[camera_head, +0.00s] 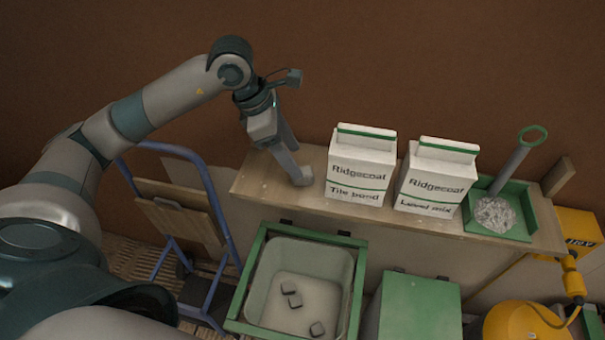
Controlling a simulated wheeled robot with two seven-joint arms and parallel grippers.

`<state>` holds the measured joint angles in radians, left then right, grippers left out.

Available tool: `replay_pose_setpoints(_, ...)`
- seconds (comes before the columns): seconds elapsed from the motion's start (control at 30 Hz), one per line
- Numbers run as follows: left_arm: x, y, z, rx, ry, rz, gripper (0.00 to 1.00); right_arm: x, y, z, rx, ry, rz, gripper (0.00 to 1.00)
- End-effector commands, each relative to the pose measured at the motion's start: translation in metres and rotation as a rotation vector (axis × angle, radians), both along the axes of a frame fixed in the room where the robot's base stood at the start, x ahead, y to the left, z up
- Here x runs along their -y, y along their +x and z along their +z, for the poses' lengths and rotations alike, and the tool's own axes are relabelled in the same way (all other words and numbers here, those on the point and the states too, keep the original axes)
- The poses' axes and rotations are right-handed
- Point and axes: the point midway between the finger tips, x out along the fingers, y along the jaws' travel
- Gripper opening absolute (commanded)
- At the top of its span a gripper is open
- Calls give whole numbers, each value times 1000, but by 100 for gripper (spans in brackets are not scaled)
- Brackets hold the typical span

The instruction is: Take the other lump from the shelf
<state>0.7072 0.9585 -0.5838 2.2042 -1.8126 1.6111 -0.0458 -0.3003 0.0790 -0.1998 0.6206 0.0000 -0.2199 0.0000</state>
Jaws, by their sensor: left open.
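My left gripper (290,178) reaches down over the left end of the wooden shelf (400,218), left of the bag marked "Tile bond". My right gripper is not in view.
The Tile bond bag (360,163) and Level mix bag (437,175) stand mid-shelf. A green tray (518,205) at right holds a ring-handled tool (515,163) with a speckled grey mass. A green lidded box (418,308), blue trolley (222,215) and yellow equipment (525,322) stand below.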

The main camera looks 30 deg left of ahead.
Motion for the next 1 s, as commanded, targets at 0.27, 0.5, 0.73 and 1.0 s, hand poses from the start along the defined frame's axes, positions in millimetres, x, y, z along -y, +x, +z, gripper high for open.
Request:
replay_pose_setpoints(0.27, 9, 2, -21, -5, -1, -1, 56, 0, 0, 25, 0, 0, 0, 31)
replay_pose_setpoints(0.5, 15, 7, -43, -2, -1, -1, 56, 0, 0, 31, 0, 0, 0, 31)
replay_pose_setpoints(0.73, 15, 7, -44, 0, 0, 0, 56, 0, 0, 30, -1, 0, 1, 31)
replay_pose_setpoints(1.0, 15, 7, -44, 0, 0, 0, 48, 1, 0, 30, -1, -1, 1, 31)
